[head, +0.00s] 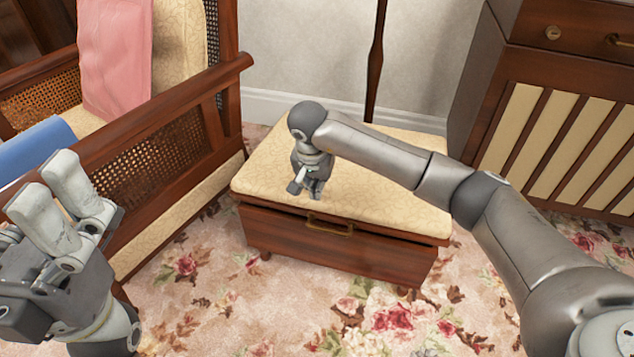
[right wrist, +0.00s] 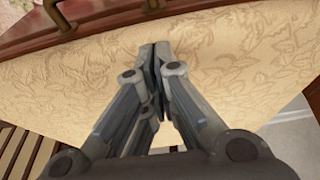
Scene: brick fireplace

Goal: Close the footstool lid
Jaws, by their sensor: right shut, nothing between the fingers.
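The footstool has a cream patterned padded lid (head: 375,200) over a dark wooden box (head: 340,248). A brass handle (head: 330,226) is at the front edge. The lid lies low over the box, with a dark gap along the front, wider at the right. My right gripper (head: 306,188) is shut and empty, pointing down at the lid's left front part. In the right wrist view its fingertips (right wrist: 154,48) are together over the cream padding (right wrist: 235,75), near the handle (right wrist: 57,15); contact is unclear. My left gripper (head: 48,180) is at the left, away from the footstool.
A wooden armchair (head: 165,95) with cane panels and a pink cloth (head: 115,55) stands close to the footstool's left. A slatted cabinet (head: 555,135) is behind at the right. Floral carpet (head: 260,310) is clear in front.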

